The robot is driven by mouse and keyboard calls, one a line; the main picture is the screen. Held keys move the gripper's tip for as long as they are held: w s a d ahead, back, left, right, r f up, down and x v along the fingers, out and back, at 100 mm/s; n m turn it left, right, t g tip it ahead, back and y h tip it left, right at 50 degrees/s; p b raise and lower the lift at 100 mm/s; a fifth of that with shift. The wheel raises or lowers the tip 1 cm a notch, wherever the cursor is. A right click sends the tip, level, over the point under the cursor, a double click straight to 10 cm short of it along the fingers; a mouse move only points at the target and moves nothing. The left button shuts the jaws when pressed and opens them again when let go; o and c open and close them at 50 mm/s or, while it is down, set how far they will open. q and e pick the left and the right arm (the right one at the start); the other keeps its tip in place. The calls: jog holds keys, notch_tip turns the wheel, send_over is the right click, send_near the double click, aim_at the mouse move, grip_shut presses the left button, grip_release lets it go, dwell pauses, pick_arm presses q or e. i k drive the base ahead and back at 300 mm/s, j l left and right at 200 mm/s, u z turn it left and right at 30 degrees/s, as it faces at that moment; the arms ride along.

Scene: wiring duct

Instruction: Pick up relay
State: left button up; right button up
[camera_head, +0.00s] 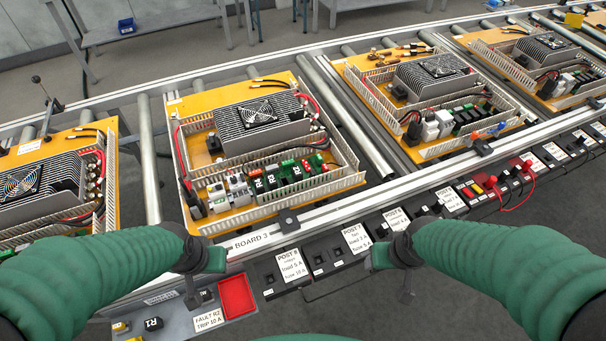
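A black relay block (153,323) with a white label lies in the grey tray at the lower left; its label is too small to read surely. Several dark relays with white labels sit in a row on the middle board, such as one relay (270,179) and another relay (294,173). My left gripper (194,292) hangs over the tray's back edge, left of the red bin and above the relay block in the picture. My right gripper (406,287) hangs in front of the test posts. Neither shows anything held; their finger gaps are not clear.
The grey tray (180,320) also holds a red bin (237,297), a small yellow part (120,327) and a card reading FAULT R2 TRIP 10 A (208,319). Orange boards with finned heatsinks (262,125) stand on the roller conveyor. Test posts (340,250) line its front rail.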

aim_at(297, 172)
jog(key=i+l, duration=0.2)
jog(key=l, duration=0.15)
jog(key=i+l+u, duration=0.15)
jog(key=l, duration=0.2)
jog(key=i+l, duration=0.2)
jog(key=l, duration=0.15)
jog(key=i+l+u, duration=0.15)
jog(key=l, duration=0.25)
jog(key=i+l, duration=0.15)
jog(key=l, duration=0.2)
jog(key=i+l+u, duration=0.1)
jog(key=l, duration=0.3)
jog(key=i+l+u, duration=0.1)
jog(key=l, duration=0.3)
jog(key=i, duration=0.05)
